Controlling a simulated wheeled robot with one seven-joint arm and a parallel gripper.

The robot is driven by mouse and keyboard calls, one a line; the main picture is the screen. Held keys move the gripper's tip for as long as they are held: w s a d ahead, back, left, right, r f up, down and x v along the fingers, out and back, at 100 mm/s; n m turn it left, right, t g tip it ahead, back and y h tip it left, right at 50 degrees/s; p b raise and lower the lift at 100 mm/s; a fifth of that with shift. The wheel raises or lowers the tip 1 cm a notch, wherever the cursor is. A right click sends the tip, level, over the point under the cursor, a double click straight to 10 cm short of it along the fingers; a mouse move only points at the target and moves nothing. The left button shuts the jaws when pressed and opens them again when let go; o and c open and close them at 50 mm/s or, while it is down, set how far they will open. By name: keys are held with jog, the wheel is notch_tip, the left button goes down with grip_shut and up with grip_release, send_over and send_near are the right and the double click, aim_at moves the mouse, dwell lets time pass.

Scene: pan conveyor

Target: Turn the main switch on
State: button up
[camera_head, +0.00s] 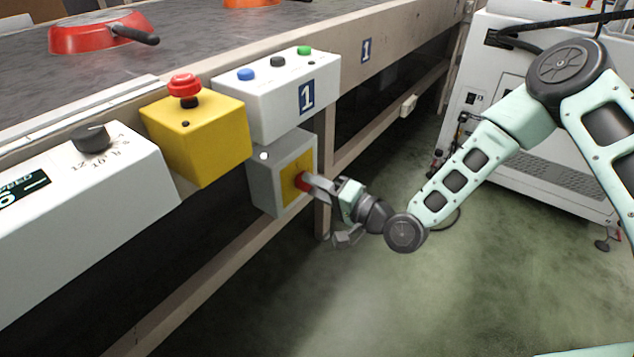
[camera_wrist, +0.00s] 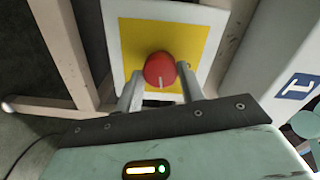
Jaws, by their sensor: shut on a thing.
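The main switch is a red rotary knob (camera_wrist: 159,70) on a yellow plate (camera_wrist: 190,42). The plate is on the front of a grey box (camera_head: 265,180) mounted below the numbered button box. A pale line on the knob points towards the gripper in the wrist view. My gripper (camera_head: 306,183) reaches the knob from the right in the head view. In the wrist view its two fingers (camera_wrist: 160,82) stand on either side of the knob, shut on it. In the head view the fingers partly hide the knob.
Above the switch are a white box (camera_head: 283,92) with blue, black and green buttons and a yellow box (camera_head: 200,140) with a red emergency button. A white dial panel (camera_head: 70,210) stands at the left. A red pan (camera_head: 80,38) lies on the conveyor (camera_head: 200,38). Open floor lies right.

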jog(key=shift+m, duration=0.6)
jog(key=o, duration=1)
jog(key=p+v, duration=0.3)
jog(key=v, duration=1.4)
jog(key=shift+s+d+p, duration=0.15)
jog(key=shift+d+p, duration=0.05)
jog(key=shift+p, duration=0.15)
jog(key=shift+a, duration=0.1)
